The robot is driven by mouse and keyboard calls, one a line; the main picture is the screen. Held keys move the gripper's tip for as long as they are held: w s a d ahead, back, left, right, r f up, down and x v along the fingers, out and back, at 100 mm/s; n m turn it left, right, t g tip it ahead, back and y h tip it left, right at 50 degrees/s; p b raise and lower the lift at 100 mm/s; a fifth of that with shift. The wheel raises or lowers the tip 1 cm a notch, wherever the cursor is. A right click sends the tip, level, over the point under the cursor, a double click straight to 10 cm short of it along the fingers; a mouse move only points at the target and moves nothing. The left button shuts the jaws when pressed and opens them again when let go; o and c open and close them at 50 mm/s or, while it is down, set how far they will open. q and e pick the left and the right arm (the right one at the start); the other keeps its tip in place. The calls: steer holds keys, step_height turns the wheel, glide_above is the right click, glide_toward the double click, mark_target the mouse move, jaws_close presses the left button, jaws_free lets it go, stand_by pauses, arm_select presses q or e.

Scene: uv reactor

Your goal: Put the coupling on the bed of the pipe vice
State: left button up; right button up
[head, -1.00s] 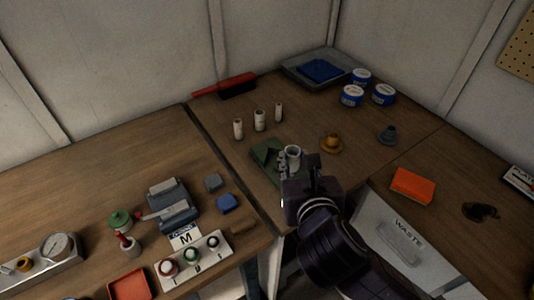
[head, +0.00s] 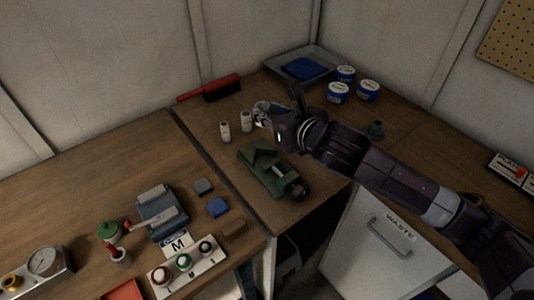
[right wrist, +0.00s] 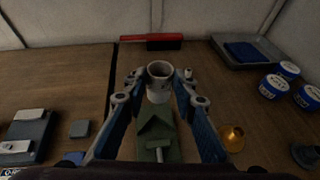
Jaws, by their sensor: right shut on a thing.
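The coupling is a short white hollow cylinder (right wrist: 159,72). My right gripper (right wrist: 158,82) is shut on it, with its open top showing between the fingertips in the right wrist view. In the head view my right gripper (head: 264,112) is beyond the vice, and its fingers largely hide the coupling. The green pipe vice (head: 262,166) stands on the right-hand bench, clear of the gripper. It also shows below the coupling in the right wrist view (right wrist: 157,148), where no part lies on its visible bed. My left gripper is not in view.
White cylinders (head: 225,132) stand left of my right gripper. A red-handled tool (head: 222,88), a grey tray (head: 325,62) and blue-white tins (head: 338,93) are farther back. A brass part (right wrist: 232,138) lies right of the vice in the wrist view.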

glide_above(268, 153)
steer(key=s, duration=0.5)
step_height(268, 153, down, 10)
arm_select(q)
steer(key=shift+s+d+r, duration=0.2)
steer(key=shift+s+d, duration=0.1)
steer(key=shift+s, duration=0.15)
arm_select(e)
steer(key=shift+w+a+f, duration=0.1)
steer(key=shift+f, duration=2.1)
steer(key=o, duration=1)
steer(key=shift+f, duration=0.15)
steer(key=shift+c, duration=0.2)
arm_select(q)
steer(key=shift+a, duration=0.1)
arm_select(e)
steer(key=shift+r, duration=0.2)
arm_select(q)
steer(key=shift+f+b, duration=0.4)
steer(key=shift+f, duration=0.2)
arm_select(e)
steer(key=v, duration=1.2)
